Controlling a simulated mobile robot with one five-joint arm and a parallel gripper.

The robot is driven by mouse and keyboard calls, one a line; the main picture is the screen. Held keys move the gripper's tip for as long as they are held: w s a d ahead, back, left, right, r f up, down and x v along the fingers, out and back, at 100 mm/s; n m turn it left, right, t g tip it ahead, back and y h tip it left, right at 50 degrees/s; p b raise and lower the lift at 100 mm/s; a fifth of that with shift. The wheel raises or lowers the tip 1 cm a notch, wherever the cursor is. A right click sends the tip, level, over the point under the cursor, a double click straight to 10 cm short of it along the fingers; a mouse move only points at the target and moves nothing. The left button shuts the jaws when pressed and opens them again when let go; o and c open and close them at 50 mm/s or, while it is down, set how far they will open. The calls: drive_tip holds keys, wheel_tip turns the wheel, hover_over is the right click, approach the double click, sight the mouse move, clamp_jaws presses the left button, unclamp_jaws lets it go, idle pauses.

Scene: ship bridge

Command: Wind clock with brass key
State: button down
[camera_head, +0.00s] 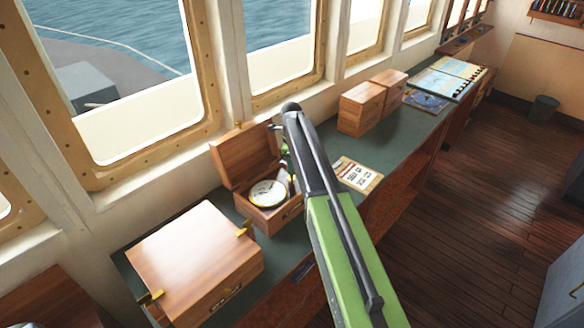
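The clock (268,194) has a round white dial with a brass rim. It sits face up in an open wooden box (263,222) on the green counter, with the box lid (240,158) raised behind it. My arm reaches in from the bottom right, and its end is over the right side of the open box. My gripper (286,158) is mostly hidden behind my arm, beside the clock, so I cannot see its fingers or whether it holds anything. I cannot make out the brass key.
A closed wooden box (190,258) with brass fittings stands at the front left of the counter (400,140). A printed card (357,174) lies right of my arm. Two smaller boxes (362,107) and charts (449,78) are farther back. Windows line the left, and open wooden floor (480,190) lies right.

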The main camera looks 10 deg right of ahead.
drive_tip(key=n, duration=0.4)
drive_tip(key=shift+n, duration=0.3)
drive_tip(key=n, duration=0.3)
drive_tip(key=shift+w+n, duration=0.1)
drive_tip(key=shift+n, duration=0.2)
drive_tip(key=n, duration=0.4)
drive_tip(key=shift+n, duration=0.3)
drive_tip(key=n, duration=0.3)
drive_tip(key=shift+n, duration=0.3)
drive_tip(key=n, duration=1)
drive_tip(key=shift+n, duration=2.2)
